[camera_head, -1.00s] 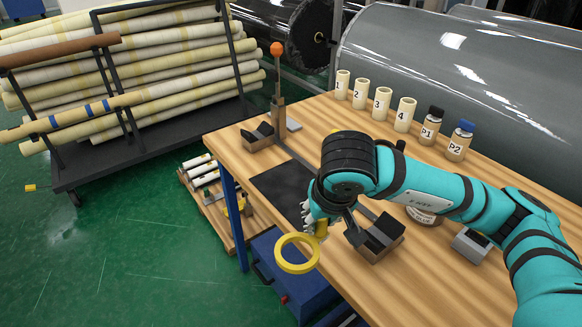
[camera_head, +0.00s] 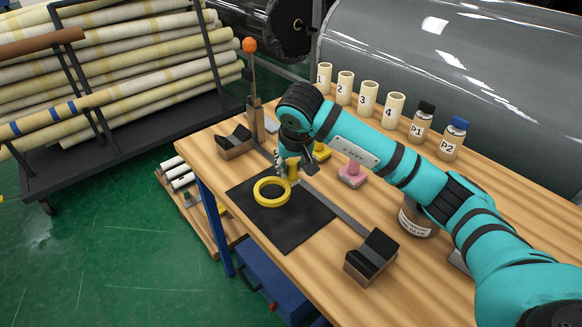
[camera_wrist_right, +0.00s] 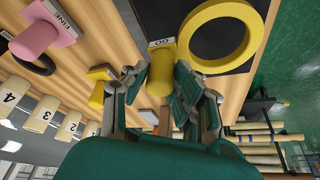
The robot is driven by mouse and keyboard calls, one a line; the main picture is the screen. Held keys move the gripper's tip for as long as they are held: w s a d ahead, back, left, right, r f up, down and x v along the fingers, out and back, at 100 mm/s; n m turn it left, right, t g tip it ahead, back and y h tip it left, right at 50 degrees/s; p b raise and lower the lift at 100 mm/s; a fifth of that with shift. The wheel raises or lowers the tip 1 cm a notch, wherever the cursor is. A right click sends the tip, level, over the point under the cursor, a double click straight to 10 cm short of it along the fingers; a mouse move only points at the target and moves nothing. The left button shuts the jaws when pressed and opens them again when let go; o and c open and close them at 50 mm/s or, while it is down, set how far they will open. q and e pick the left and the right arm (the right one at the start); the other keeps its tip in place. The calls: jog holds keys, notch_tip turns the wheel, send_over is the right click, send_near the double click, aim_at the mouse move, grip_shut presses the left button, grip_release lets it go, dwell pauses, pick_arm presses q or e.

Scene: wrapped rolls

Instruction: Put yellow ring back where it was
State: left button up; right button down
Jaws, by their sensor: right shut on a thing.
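The yellow ring (camera_head: 272,203) shows over the black mat (camera_head: 300,228) in the head view. In the right wrist view the ring (camera_wrist_right: 184,38) is beside my fingers, with a short yellow handle (camera_wrist_right: 160,76) and a white "GO" tag (camera_wrist_right: 160,43) at its side. My right gripper (camera_head: 292,168) is shut on the yellow handle. I cannot tell whether the ring touches the mat or hangs just above it. My left gripper is not in view.
A pink-handled block (camera_head: 350,175) and a yellow piece (camera_head: 322,152) are close to my right arm. Dark blocks (camera_head: 235,142) and (camera_head: 372,255) flank the mat. Numbered tubes and two bottles (camera_head: 421,123) line the back. A brown jar (camera_head: 415,217) stands at right.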

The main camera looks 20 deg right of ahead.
aim_at(291, 172)
jog(key=shift+w, duration=0.35)
jog(key=shift+w+d, duration=0.1)
jog(key=shift+w, duration=0.25)
notch_tip(291, 172, down, 3)
jog(key=shift+r+p, duration=0.2)
jog(key=shift+p, duration=0.35)
jog(key=shift+f, duration=0.45)
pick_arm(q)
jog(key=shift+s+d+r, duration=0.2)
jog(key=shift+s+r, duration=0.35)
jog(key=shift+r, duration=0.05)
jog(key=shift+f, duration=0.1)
pick_arm(e)
jog(key=shift+f, duration=0.1)
